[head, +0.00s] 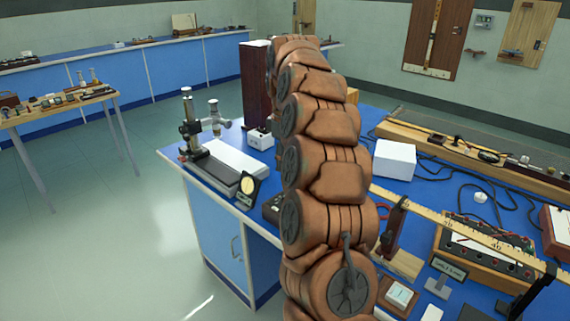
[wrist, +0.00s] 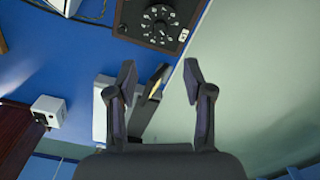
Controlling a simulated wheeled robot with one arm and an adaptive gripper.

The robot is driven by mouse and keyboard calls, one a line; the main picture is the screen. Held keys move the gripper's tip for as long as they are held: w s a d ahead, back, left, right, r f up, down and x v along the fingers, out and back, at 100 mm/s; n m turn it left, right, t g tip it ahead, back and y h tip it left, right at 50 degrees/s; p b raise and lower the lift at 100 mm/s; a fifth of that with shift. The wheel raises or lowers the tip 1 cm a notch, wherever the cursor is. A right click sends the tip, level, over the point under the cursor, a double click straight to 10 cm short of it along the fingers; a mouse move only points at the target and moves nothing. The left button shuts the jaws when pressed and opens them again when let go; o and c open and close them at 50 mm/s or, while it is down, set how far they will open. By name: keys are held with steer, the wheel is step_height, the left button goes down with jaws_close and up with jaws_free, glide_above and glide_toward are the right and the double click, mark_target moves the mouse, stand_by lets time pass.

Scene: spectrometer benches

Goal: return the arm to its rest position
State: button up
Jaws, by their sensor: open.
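My arm rises through the middle of the head view, its copper-coloured links stacked upward and hiding part of the blue bench (head: 262,222) behind it. My gripper is hidden in the head view. In the wrist view my gripper (wrist: 158,85) is open, with its two dark fingers apart and nothing held between them. Beyond the fingers show the blue bench top and its edge, with a dark dial box (wrist: 160,22) above the fingertips and a long pale instrument base (wrist: 103,108) partly behind the left finger.
A side table (head: 60,112) stands at left. Open floor (head: 110,235) lies left of the bench.

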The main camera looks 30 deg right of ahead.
stand_by(0.5)
steer(key=s+a+r+m+p, duration=0.2)
steer(key=s+a+r+p, duration=0.15)
steer(key=s+a, duration=1.3)
steer(key=s+a+f+m+g+p, duration=0.1)
steer(key=s+a+f+m, duration=0.1)
steer(key=s, duration=0.9)
steer(key=s+a+f+m+p, duration=0.1)
steer(key=s+a+f+m, duration=0.2)
steer(key=s, duration=0.7)
steer(key=shift+s+a+f+g, duration=0.25)
steer(key=shift+s+a+g, duration=0.15)
steer(key=shift+a, duration=0.8)
